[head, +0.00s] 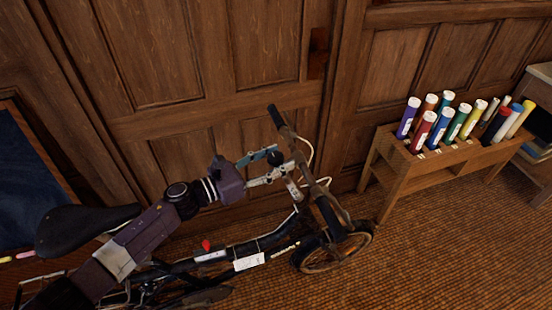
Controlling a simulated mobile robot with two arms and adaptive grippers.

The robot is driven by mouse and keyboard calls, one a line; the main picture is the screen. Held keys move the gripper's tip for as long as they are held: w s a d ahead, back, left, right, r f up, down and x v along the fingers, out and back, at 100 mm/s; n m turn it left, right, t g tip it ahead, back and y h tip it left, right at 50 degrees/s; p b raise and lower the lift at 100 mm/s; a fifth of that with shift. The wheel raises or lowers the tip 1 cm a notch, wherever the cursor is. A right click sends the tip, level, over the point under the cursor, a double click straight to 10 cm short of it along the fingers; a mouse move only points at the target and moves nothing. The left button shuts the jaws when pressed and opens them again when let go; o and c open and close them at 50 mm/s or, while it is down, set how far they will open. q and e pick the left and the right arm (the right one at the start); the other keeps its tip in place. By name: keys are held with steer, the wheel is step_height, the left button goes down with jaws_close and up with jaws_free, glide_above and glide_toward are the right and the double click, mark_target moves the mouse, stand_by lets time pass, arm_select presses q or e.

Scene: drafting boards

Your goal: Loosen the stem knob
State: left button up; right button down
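A black bicycle (245,250) stands in front of the panelled wall, its handlebar (300,150) and front wheel to the right. My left gripper (279,160) reaches in from the lower left to the handlebar stem area. Its two fingers, one blue and one pale, are apart, with a dark round knob (274,158) between their tips. This looks like the stem knob. I cannot tell whether the fingers touch it. The stem below is partly hidden by the fingers and the handlebar. My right gripper is not in view.
A wooden rack (400,178) of several coloured tubes stands on the right beside the front wheel. The saddle (85,228) is at the left near my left arm. The wooden wall (200,90) is close behind the bicycle. Brown carpet (440,260) is clear at the lower right.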

arm_select(q)
steer(key=c, duration=1.1)
steer(key=n+t+y+p, duration=0.2)
steer(key=n+t, duration=0.1)
steer(key=shift+s+d+r+n+y+p, duration=0.1)
steer(key=shift+r+n+y+p, duration=0.05)
steer(key=shift+n+y+p, duration=0.2)
steer(key=shift+n+t+y+p, duration=0.4)
steer(key=shift+n+t+y, duration=0.2)
steer(key=shift+n+y, duration=0.55)
steer(key=o, duration=1.2)
